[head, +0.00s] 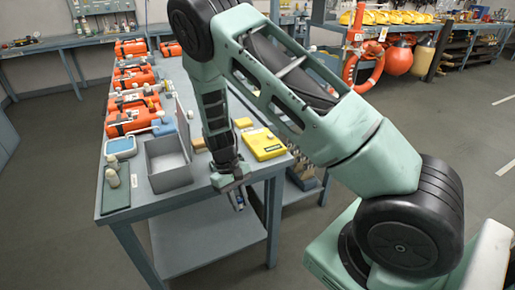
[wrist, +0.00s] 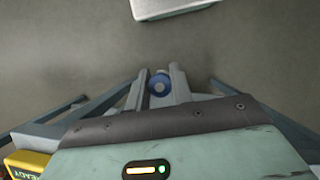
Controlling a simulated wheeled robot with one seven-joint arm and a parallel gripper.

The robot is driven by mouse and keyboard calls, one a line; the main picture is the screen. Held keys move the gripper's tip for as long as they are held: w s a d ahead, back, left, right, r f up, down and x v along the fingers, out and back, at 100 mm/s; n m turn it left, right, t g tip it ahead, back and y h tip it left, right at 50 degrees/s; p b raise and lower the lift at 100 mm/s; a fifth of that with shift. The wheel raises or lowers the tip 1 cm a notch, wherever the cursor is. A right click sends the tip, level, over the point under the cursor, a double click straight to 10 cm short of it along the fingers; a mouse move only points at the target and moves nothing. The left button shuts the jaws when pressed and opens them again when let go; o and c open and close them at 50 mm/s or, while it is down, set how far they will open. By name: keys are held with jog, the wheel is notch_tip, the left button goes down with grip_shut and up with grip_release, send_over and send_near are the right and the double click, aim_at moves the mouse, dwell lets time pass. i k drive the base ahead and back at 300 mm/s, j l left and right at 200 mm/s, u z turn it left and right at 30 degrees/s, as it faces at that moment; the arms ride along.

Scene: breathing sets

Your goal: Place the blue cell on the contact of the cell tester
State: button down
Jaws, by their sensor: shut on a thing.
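My gripper (head: 237,192) is shut on the blue cell (head: 239,205) and holds it just off the table's front edge, above the floor. In the wrist view the round blue end of the cell (wrist: 159,84) shows between the two fingers of my gripper (wrist: 160,77). A yellow device (head: 263,146) with a dark display, which looks like the cell tester, lies on the table to the right of my arm. Its corner with the word READY (wrist: 27,165) shows at the lower left of the wrist view. I cannot make out its contact.
A grey open box (head: 168,172) stands on the table left of my gripper. A dark green tray (head: 117,190) with small bottles lies at the left corner. Several orange sets (head: 133,100) line the table's left side. A pale thing (wrist: 165,8) is cut off at the wrist view's top.

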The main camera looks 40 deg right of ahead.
aim_at(255, 143)
jog(key=l+z, duration=0.3)
jog(key=i+l+z, duration=0.25)
jog(key=l+z, duration=0.3)
jog(key=i+l+u, duration=0.2)
jog(key=l+u, duration=0.15)
jog(key=i+l+u, duration=0.15)
jog(key=l+u, duration=0.15)
jog(key=l, duration=0.1)
